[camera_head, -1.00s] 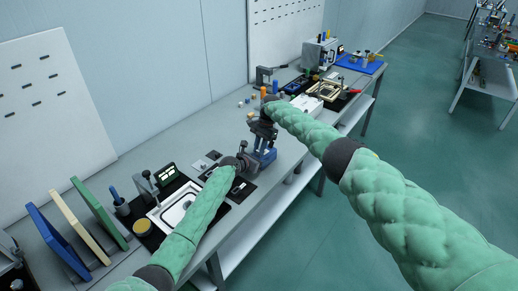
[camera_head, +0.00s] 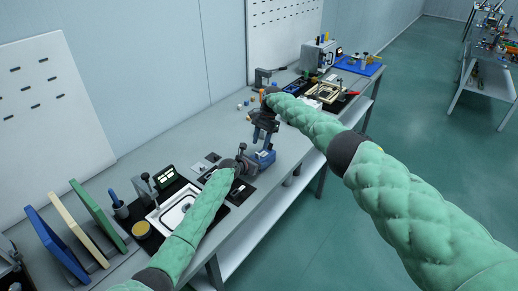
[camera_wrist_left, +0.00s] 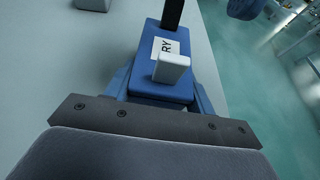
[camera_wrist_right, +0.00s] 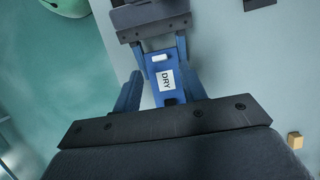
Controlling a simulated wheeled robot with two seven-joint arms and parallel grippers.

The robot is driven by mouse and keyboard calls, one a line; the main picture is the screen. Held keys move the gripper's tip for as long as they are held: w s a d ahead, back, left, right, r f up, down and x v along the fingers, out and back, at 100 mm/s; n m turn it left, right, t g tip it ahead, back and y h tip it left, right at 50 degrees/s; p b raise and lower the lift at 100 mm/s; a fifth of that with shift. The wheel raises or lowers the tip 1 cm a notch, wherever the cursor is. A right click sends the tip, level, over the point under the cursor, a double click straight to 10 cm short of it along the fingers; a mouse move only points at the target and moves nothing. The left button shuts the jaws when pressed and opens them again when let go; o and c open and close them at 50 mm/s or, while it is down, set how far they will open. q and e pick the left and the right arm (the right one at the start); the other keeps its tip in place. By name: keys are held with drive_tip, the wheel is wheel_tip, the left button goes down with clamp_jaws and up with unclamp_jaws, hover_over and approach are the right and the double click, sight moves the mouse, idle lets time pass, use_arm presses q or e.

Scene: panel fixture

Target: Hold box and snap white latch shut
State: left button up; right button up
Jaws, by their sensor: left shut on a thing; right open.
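A blue box (camera_head: 264,156) with a white "DRY" label (camera_wrist_right: 166,80) is by the bench's front edge. My left gripper (camera_head: 248,166) is shut on it; its blue fingers flank the box in the left wrist view (camera_wrist_left: 163,92). The white latch (camera_wrist_left: 172,68) is a small block on the box's face beside the label, and it also shows in the right wrist view (camera_wrist_right: 160,57). Whether it is snapped shut I cannot tell. My right gripper (camera_head: 263,132) is open above the box, its fingers apart on either side of the label in its own view (camera_wrist_right: 160,88).
A black mat with a metal tray (camera_head: 172,215) and upright coloured panels (camera_head: 97,215) stand at the left. A yellow-brown block (camera_wrist_right: 295,140) lies on the bench. Bins and fixtures fill the far end. The bench behind the box is mostly clear.

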drive_tip(key=v, duration=0.7)
drive_tip(key=shift+r, duration=0.25)
drive_tip(key=shift+w+d, duration=0.1)
drive_tip(key=shift+w, duration=0.05)
